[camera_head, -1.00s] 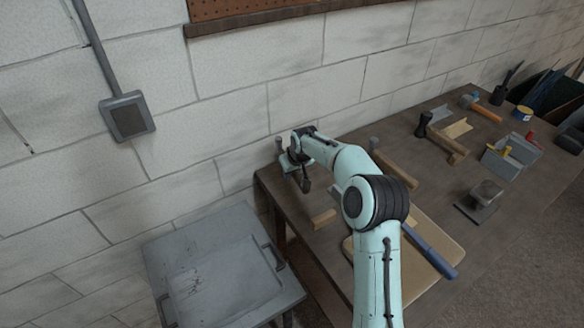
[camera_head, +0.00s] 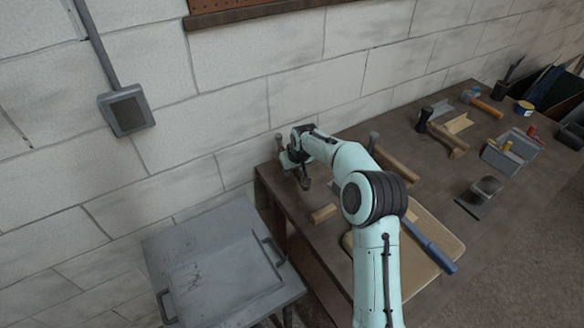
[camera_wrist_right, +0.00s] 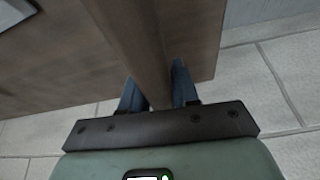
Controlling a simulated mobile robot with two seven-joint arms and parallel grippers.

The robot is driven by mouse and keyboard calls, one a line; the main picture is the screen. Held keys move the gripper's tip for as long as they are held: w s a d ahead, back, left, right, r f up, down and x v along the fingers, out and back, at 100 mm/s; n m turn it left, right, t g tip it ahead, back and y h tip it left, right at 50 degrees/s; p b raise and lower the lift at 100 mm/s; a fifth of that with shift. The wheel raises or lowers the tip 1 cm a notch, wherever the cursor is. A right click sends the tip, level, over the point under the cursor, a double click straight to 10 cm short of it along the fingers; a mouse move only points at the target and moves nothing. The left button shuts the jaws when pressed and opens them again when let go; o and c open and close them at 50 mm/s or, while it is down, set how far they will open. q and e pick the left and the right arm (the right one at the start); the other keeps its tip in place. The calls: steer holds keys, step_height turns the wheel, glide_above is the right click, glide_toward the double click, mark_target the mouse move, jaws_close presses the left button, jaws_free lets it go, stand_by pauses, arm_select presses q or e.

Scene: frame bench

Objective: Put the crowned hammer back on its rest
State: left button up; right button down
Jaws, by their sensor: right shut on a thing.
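My right gripper (camera_head: 294,164) is at the far left corner of the bench, by the wall. In the right wrist view my right gripper (camera_wrist_right: 156,88) is shut on a brown wooden handle (camera_wrist_right: 142,42), which runs between its two blue fingers. The head of this held tool is not clear; a small grey piece (camera_head: 280,140) shows beside the gripper. A hammer with a grey head (camera_head: 374,138) and wooden handle (camera_head: 398,164) lies behind my arm. I cannot tell which wooden block is the rest. My left gripper is not in view.
A small wooden block (camera_head: 323,213) lies near the bench's left end. A pale board (camera_head: 447,241) and a blue-handled tool (camera_head: 432,247) lie right of my arm. A black-headed mallet (camera_head: 424,120), a grey tray (camera_head: 512,152) and a metal block (camera_head: 485,190) stand farther right.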

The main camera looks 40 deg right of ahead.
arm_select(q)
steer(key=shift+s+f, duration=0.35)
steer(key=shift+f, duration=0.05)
arm_select(e)
steer(key=shift+f, duration=0.85)
steer(key=c, duration=0.8)
jaws_free()
steer(key=shift+o, duration=0.2)
steer(key=b+v, duration=0.1)
steer(key=v, duration=1.2)
steer(key=shift+s+r, duration=0.1)
steer(key=shift+r, duration=0.05)
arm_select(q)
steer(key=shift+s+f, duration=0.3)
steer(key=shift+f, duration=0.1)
